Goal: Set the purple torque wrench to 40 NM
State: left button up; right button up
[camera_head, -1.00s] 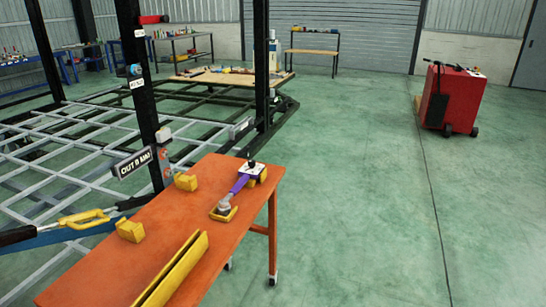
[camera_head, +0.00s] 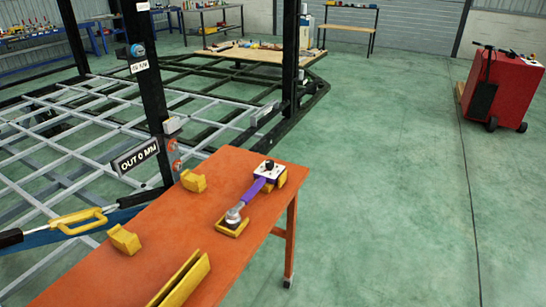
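The purple torque wrench (camera_head: 252,190) lies on the orange table (camera_head: 215,221) near its right edge. Its silver head rests in a yellow holder (camera_head: 233,226) at the near end. A white box with a black knob (camera_head: 268,169) is at its far end, beside another yellow holder (camera_head: 282,179). The setting on the wrench is too small to read.
Two empty yellow holders (camera_head: 193,181) and a long yellow channel (camera_head: 181,280) are on the table. A black post with an "OUT 0 MM" sign (camera_head: 135,156) and the chassis frame stand to the left. A red cabinet (camera_head: 503,92) stands far right. The green floor right of the table is clear.

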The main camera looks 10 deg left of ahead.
aim_at(268, 164)
jog(key=i+l+u, duration=0.1)
jog(key=i+u, duration=0.6)
jog(key=l+u, duration=0.15)
jog(key=u, duration=0.15)
jog(key=i+l+u, duration=0.25)
jog(key=i+l, duration=0.1)
jog(key=i, duration=0.05)
